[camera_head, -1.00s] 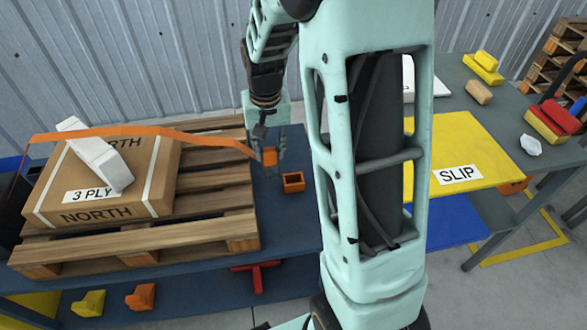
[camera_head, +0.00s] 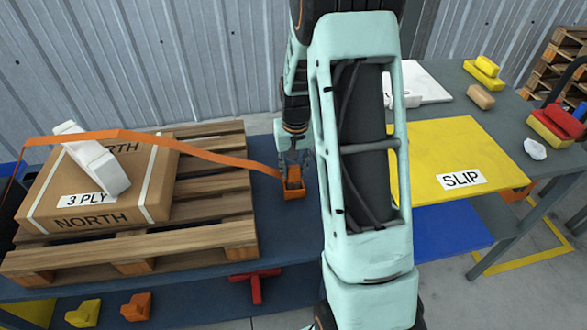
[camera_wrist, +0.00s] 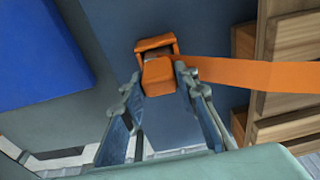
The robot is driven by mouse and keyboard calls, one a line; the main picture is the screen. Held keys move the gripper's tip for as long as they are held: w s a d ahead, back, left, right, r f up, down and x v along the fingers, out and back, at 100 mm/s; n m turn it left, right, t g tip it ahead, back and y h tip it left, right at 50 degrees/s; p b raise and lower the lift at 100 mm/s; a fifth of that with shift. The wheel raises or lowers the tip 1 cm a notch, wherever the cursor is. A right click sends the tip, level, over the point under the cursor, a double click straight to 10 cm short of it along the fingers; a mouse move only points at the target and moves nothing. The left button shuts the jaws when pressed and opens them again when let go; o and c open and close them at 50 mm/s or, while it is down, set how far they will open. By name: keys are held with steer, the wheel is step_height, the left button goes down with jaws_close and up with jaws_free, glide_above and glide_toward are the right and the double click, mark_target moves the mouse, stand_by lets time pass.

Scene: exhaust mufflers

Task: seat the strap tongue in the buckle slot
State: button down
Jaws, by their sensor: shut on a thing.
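The orange strap (camera_head: 200,145) runs from the left over the carton to its orange tongue (camera_head: 293,174). My gripper (camera_head: 294,163) is shut on the tongue, with a finger on each side of it in the wrist view (camera_wrist: 158,78). The orange buckle (camera_head: 294,193) sits on the blue bench right of the pallet. The tongue points down at the buckle's opening, and its lower end overlaps the buckle in the head view. In the wrist view the buckle rim (camera_wrist: 155,43) shows just beyond the tongue. The tongue hides the slot, so I cannot tell how deep it sits.
The wooden pallet (camera_head: 215,185) carries a carton (camera_head: 95,190) and a white corner piece (camera_head: 97,165) under the strap. A yellow SLIP sheet (camera_head: 450,150) lies on the right bench. Bare blue bench (camera_head: 275,222) surrounds the buckle.

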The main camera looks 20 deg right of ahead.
mark_target(295, 179)
steer(key=shift+f, duration=0.2)
steer(key=c, duration=1.5)
jaws_free()
steer(key=shift+r, duration=0.1)
steer(key=shift+r, duration=0.1)
step_height(295, 179, up, 12)
steer(key=s+p, duration=0.1)
steer(key=p, duration=0.1)
steer(key=shift+s+a, duration=0.15)
steer(key=shift+s, duration=0.05)
